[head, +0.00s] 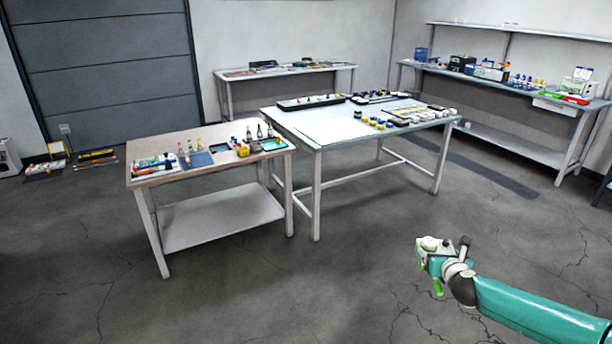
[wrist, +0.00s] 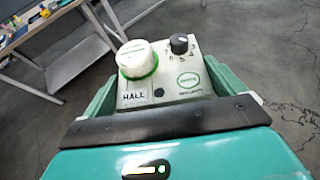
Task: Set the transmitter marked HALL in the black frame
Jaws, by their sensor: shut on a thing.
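The transmitter marked HALL (wrist: 189,84) is a pale box with a white round cap ringed in green, a black dial and a green oval label. My gripper (wrist: 164,88) is shut on it, with a teal finger on either side. In the head view my gripper (head: 437,262) is at the lower right, holding the pale transmitter (head: 430,243) over open floor, away from the tables. Black tray-like things (head: 310,102) lie at the back of the middle table; I cannot tell whether one is the black frame.
The middle table (head: 285,118) carries many small parts and a white sheet (head: 333,131). A smaller wooden-topped table (head: 226,168) stands left of it with coloured items. Benches stand along the back wall and at right (head: 540,101). The floor around my gripper is clear.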

